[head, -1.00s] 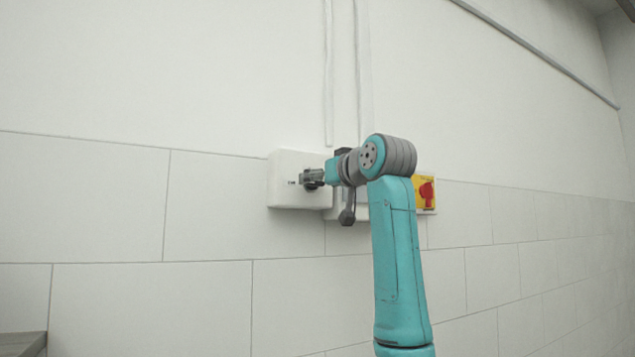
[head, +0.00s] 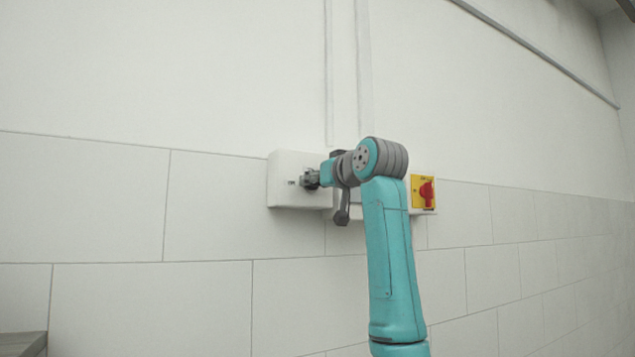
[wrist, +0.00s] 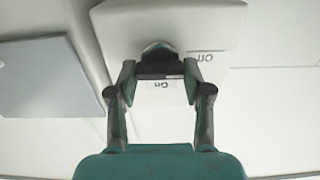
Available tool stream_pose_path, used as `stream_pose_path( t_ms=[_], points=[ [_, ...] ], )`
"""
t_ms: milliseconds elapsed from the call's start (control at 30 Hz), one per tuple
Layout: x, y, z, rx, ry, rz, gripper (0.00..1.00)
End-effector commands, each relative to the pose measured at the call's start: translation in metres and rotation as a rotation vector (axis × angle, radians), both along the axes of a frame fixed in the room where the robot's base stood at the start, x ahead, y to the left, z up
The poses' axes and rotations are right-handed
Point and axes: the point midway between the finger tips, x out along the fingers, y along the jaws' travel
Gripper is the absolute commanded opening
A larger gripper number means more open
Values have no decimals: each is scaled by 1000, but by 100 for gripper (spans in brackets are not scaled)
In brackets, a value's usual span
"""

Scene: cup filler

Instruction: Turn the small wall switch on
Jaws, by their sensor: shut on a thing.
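The small wall switch is a white box (head: 287,181) on the tiled wall, with a dark knob on its front. In the wrist view the dark knob (wrist: 158,67) lies between my fingertips, and the white box face (wrist: 205,20) lies around it. My gripper (head: 311,180) is at the front of the box, shut on the knob; its two fingers also show in the wrist view (wrist: 158,78). Small dark lettering shows on the white beside and below the knob, too blurred to read surely. My arm hides the right part of the box in the head view.
A yellow plate with a red rotary switch (head: 427,190) is on the wall right of my arm. Conduits (head: 329,80) run up the wall above the box. A grey panel (wrist: 50,75) shows at left in the wrist view. The wall left of the box is clear.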

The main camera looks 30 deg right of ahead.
Motion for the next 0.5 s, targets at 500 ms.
stream_pose_path(
  t_ms=[500],
  points=[
    [0, -1, 0, 298, 1, 0, 15]
  ],
)
